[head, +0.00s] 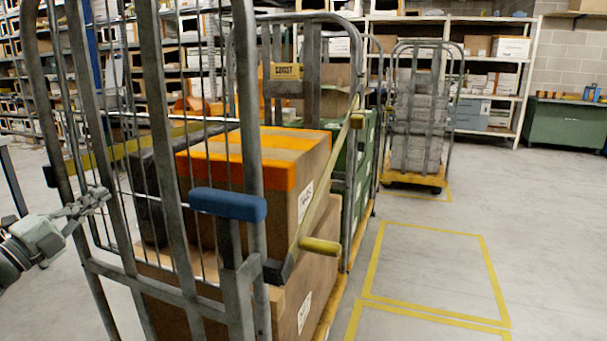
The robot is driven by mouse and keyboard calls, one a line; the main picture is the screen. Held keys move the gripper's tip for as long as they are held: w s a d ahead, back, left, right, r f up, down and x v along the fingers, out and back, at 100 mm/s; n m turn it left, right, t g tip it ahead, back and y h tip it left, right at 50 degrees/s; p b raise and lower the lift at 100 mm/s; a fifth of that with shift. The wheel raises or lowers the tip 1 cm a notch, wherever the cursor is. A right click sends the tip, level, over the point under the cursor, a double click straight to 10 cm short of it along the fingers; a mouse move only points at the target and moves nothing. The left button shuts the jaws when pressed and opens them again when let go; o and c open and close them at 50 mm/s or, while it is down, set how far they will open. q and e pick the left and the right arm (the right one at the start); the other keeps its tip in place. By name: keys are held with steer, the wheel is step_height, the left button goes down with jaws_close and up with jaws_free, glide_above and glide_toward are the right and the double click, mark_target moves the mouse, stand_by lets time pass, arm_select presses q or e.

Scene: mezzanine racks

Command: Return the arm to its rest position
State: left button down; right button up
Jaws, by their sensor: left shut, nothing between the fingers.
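My left gripper (88,203) comes in from the left edge, beside the near roll cage (240,120). Its fingers are together with nothing between them. The fingertips look close to the cage's left bars; I cannot tell whether they touch. The near cage is grey tube and holds a brown box with an orange top band (255,160), with a larger cardboard box (305,285) below it. A blue sleeve (227,204) sits on the cage's front bar. My right gripper is not in view.
More cages stand behind, one with a grey stack (415,130) on a yellow base. Shelving racks (540,60) line the back wall, with a green cabinet (565,124) at right. Yellow floor markings (372,262) outline a free bay. The floor at right is clear.

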arm_select(q)
steer(key=w+a+f+n+y, duration=0.2)
steer(key=a+f+n+y, duration=0.1)
steer(key=a+n+y, duration=0.8)
steer(key=s+a+f+n+g+y, duration=0.7)
steer(key=s+a+f+n+g, duration=0.4)
steer(key=a+f, duration=0.35)
steer(key=s+d+f+g+h, duration=0.15)
steer(key=s+d+f, duration=0.35)
steer(key=d+f, duration=0.65)
steer(key=s+d+f+g+h, duration=0.1)
steer(key=s+d+f+h, duration=0.3)
steer(key=d+f, duration=0.75)
steer(key=s+d+f+g+h, duration=0.3)
steer(key=s+d+f, duration=1.2)
steer(key=s+d, duration=0.4)
steer(key=shift+f, duration=0.25)
steer(key=shift+s, duration=0.1)
